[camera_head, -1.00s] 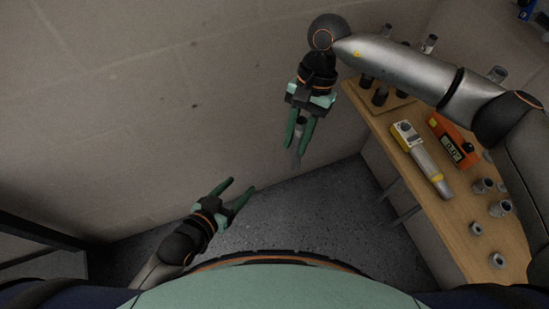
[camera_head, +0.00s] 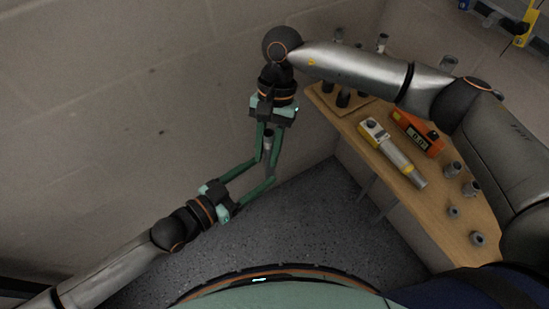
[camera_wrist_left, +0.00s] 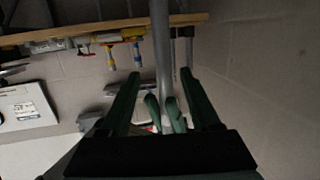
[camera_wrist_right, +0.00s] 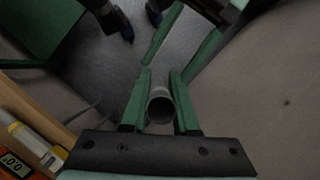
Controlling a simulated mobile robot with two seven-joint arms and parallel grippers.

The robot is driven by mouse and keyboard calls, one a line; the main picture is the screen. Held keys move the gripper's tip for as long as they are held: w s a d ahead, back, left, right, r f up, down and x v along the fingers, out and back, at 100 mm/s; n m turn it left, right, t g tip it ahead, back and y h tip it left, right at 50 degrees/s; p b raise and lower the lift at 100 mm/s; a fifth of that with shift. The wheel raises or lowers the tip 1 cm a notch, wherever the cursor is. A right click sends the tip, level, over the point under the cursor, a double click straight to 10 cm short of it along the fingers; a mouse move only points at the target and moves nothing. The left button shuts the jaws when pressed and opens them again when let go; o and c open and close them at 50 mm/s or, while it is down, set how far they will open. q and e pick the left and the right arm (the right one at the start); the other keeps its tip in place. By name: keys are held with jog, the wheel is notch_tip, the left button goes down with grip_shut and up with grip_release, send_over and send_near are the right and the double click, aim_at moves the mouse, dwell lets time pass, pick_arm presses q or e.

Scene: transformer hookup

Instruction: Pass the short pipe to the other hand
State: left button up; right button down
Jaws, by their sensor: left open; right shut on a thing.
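The short pipe (camera_head: 268,140) is a grey tube hanging from my right gripper (camera_head: 270,130), which is shut on it. In the right wrist view the pipe (camera_wrist_right: 160,106) shows end-on between the green fingers. My left gripper (camera_head: 265,171) is open, with its fingers around the pipe's lower part. In the left wrist view the pipe (camera_wrist_left: 161,45) runs upright between the spread left fingers, with the right fingers (camera_wrist_left: 163,108) behind. I cannot tell whether a left finger touches the pipe.
A wooden bench (camera_head: 373,148) stands to the right. It holds a yellow-grey tool (camera_head: 392,153), an orange meter (camera_head: 416,132) and several pipe fittings (camera_head: 453,169). A block wall (camera_head: 120,110) is behind the grippers. Dark floor (camera_head: 300,225) lies below.

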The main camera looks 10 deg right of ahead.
pick_arm(q)
jog(key=x, duration=0.8)
jog(key=shift+d, duration=0.15)
jog(key=shift+w, duration=0.1)
jog(key=shift+c, duration=0.3)
jog(key=c, duration=0.6)
jog(key=shift+d, duration=0.1)
grip_shut()
pick_arm(e)
jog(key=shift+w, duration=0.1)
jog(key=c, duration=1)
grip_release()
jog(key=o, duration=0.4)
jog(key=shift+r, duration=0.1)
